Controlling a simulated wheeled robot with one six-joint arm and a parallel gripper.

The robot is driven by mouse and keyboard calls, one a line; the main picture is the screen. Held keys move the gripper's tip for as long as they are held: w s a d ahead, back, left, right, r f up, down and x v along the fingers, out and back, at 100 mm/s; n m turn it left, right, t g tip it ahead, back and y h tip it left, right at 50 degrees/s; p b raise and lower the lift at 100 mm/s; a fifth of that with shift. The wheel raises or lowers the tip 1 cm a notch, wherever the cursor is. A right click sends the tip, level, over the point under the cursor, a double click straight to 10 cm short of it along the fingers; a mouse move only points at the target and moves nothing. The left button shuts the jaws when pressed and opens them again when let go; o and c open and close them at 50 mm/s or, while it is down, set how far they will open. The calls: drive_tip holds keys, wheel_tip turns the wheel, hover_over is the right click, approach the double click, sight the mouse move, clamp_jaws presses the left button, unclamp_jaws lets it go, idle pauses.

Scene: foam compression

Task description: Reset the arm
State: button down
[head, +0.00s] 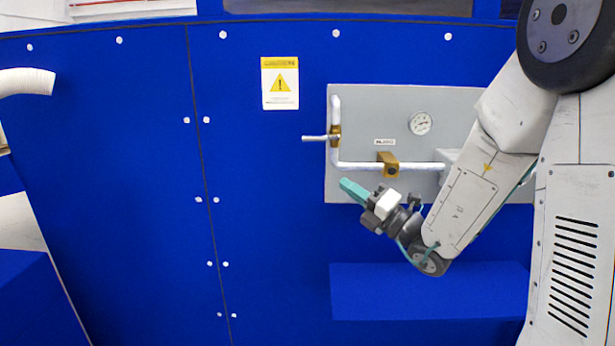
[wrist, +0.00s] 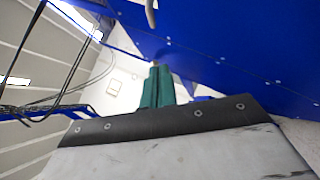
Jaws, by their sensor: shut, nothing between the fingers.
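My gripper (head: 350,189) has teal fingers and shows in the head view in front of the grey panel on the blue wall. It points up and to the left, below the white pipe, and its fingers are together with nothing between them. In the wrist view the teal fingers (wrist: 157,88) also lie side by side, shut. My arm is bent, coming in from the right edge of the head view.
The grey panel (head: 470,110) carries a white pipe (head: 350,165), a valve handle (head: 315,138), a brass fitting (head: 388,160) and a round gauge (head: 420,123). A blue ledge (head: 430,295) juts out below my gripper.

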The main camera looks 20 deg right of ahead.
drive_tip(key=s+a+f+n+g, duration=0.3)
drive_tip(key=s+a+n+g, duration=0.2)
drive_tip(key=s+n+g, duration=0.7)
drive_tip(key=s+a+f+n+g, duration=0.4)
drive_tip(key=s+a+n+g, duration=0.3)
drive_tip(key=n, duration=0.8)
drive_tip(key=s+d+r+n+t+h, duration=0.2)
drive_tip(key=s+d+r+n+h, duration=0.1)
drive_tip(key=s+d+n+h, duration=0.9)
drive_tip(key=shift+s+d+r+n+h, duration=0.25)
drive_tip(key=shift+s+n+h, duration=0.1)
drive_tip(key=shift+n, duration=0.95)
